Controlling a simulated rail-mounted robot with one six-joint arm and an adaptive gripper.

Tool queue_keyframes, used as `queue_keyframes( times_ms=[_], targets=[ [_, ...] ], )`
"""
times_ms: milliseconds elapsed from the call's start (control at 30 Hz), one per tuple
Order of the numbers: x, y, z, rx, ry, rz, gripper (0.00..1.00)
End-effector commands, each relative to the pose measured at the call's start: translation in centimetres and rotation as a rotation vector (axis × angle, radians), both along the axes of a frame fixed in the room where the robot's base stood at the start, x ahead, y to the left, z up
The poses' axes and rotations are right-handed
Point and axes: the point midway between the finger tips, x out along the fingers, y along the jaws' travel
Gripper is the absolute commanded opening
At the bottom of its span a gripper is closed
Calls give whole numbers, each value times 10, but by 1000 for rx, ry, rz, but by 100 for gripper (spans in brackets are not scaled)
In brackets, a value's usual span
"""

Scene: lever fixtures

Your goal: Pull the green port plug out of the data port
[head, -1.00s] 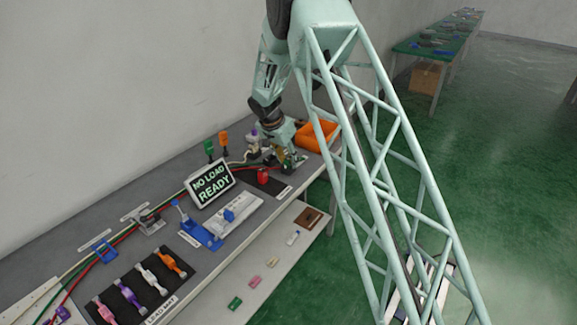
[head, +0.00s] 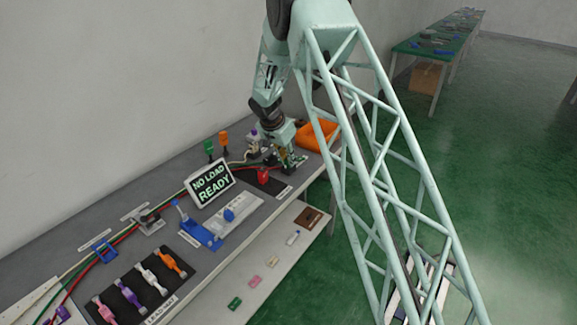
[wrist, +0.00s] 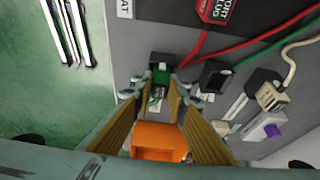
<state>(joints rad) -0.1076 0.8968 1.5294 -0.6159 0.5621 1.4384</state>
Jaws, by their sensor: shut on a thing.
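In the wrist view, the green port plug (wrist: 160,77) shows as a small green part at the near face of a black data port (wrist: 162,59). My gripper (wrist: 169,88) has its two fingers around the plug and is shut on it; the fingertips hide part of it. I cannot tell how deep the plug sits in the port. In the head view, my gripper (head: 290,163) is low over the right end of the bench, and the plug is too small to make out clearly.
A second black port (wrist: 214,76), cables and a purple-knobbed fixture (wrist: 268,130) lie to the right. An orange bin (head: 318,133) stands close behind my gripper. A display (head: 210,184) reads NO LOAD READY.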

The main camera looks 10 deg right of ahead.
Motion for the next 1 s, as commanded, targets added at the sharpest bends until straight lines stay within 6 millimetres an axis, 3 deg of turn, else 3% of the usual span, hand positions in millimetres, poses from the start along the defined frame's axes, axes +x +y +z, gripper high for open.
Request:
queue_keyframes(
  times_ms=[1000],
  targets=[
    [0, 0, 6, 0, 0, 0, 0]
  ],
)
